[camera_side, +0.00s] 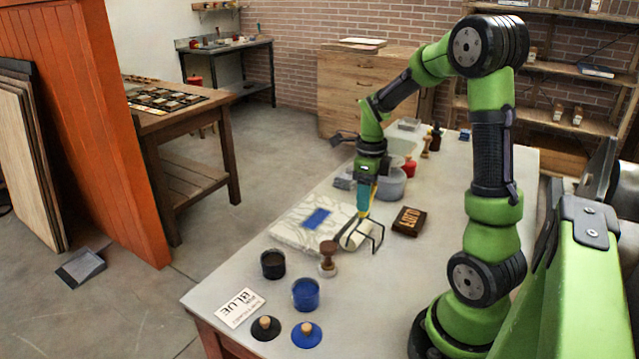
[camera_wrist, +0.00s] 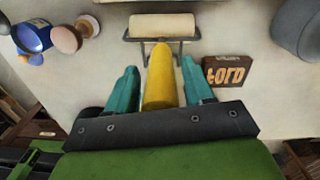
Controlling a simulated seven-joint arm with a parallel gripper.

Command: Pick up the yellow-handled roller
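The roller has a yellow handle (camera_wrist: 160,80), a grey wire frame and a cream cylinder (camera_wrist: 162,26). In the side view the wire frame (camera_side: 376,237) shows just beyond the fingertips, over the table beside a pale slab; the handle is mostly hidden by my gripper there. My gripper (camera_side: 363,198) points down at the roller. In the wrist view its two teal fingers (camera_wrist: 160,68) stand on either side of the yellow handle, with narrow gaps visible between handle and fingers. It appears open around the handle.
A marbled slab with a blue rectangle (camera_side: 317,218) lies left. A brown lettered block (camera_side: 409,221) lies right. A wooden-handled stamp (camera_side: 328,262), black pot (camera_side: 273,264), blue pot (camera_side: 306,294), two knobbed lids and a BLUE card (camera_side: 240,308) are in front. Containers (camera_side: 391,183) stand behind.

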